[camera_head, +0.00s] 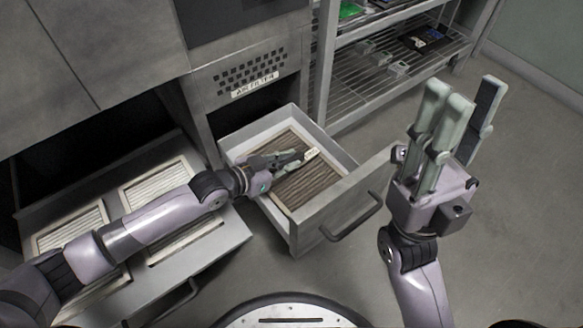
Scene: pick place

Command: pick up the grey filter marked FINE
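A grey-brown pleated filter (305,187) lies in the open right drawer (345,203). It has a small white tag (311,153) near its back edge; any writing on it is too small to read. My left gripper (298,158) reaches in from the left, low over the filter, with its fingertips close to the tag. I cannot tell whether its fingers touch or hold anything. It hides part of the filter. My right gripper (465,108) is raised at the right, fingers up, open and empty.
Another open drawer (222,232) at the left holds pale pleated filters (72,228) in frames. A labelled vent panel (252,78) is above the right drawer. A wire shelf (375,85) with small items stands behind. The floor at the right is clear.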

